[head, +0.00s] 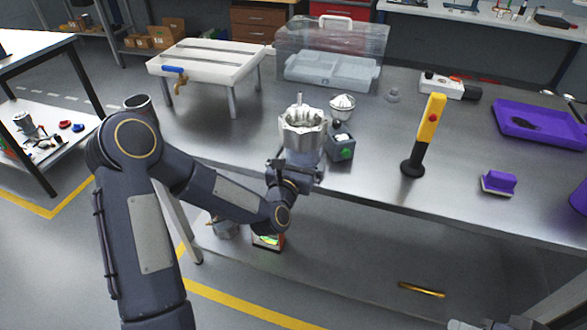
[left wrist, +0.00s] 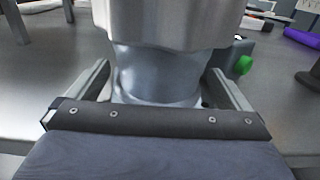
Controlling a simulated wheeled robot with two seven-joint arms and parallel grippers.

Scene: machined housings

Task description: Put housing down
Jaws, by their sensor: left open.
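The housing (head: 302,128) is a silver metal part with a wide, lobed open top and a narrower round lower body. It stands upright near the front edge of the steel table (head: 240,140). In the left wrist view the housing (left wrist: 160,70) fills the middle, its lower body between my fingers. My left gripper (head: 298,170) is open around this lower part, and its fingers (left wrist: 158,92) show small gaps on both sides. The very bottom of the housing is partly hidden by the gripper.
A dark box with a green knob (head: 346,153) is close right of the housing, with a silver domed part (head: 342,106) behind. A yellow-handled tool (head: 428,130) stands farther right. A white raised stand (head: 210,58) and a clear case (head: 330,50) are behind. The table left of the housing is bare.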

